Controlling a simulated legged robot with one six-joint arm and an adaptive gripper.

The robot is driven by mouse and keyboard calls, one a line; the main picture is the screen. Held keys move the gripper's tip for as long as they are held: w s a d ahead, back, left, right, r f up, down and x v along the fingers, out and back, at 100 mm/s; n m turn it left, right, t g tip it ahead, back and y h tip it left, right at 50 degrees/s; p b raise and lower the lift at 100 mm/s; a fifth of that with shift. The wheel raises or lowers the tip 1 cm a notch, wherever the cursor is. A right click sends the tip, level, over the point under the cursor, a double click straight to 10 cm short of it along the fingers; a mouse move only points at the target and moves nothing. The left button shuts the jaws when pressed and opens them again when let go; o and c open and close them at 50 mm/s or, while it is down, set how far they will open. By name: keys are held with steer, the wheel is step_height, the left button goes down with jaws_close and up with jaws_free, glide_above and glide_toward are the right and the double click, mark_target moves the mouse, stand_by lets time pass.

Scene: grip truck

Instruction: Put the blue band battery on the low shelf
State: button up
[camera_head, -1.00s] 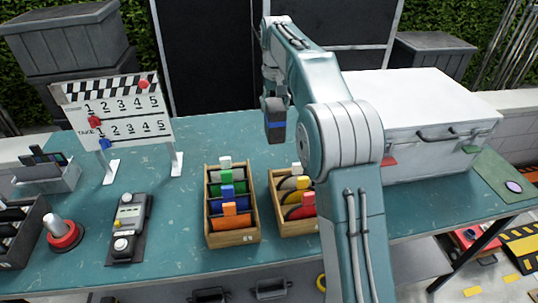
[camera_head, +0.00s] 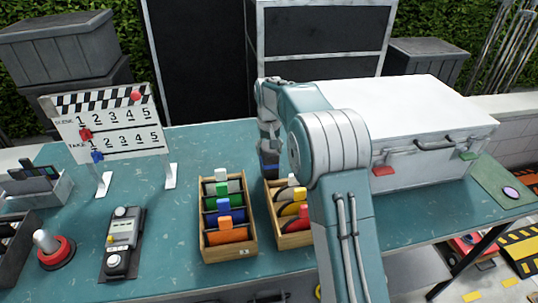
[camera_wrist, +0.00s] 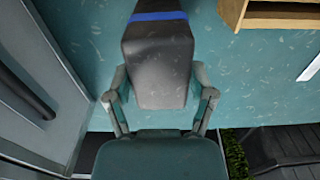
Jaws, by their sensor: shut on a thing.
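The blue band battery, a dark grey block with a blue stripe (camera_head: 269,171), is in my gripper (camera_head: 268,137) behind the right wooden box. My arm partly hides it in the head view. In the wrist view the battery (camera_wrist: 158,65) sits between the two fingers of my gripper (camera_wrist: 160,98), which are shut on its sides. Teal table top shows around it. A grey surface (camera_head: 408,268) under the table's right part looks like the low shelf; my arm and the table hide much of it.
A white case (camera_head: 430,125) is to the right, a clapperboard (camera_head: 108,130) and a remote (camera_head: 122,240) to the left. The table between clapperboard and boxes is clear.

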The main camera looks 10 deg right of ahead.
steer(key=shift+f, duration=0.95)
steer(key=o, duration=1.3)
steer(key=shift+f, duration=0.1)
steer(key=shift+c, duration=0.2)
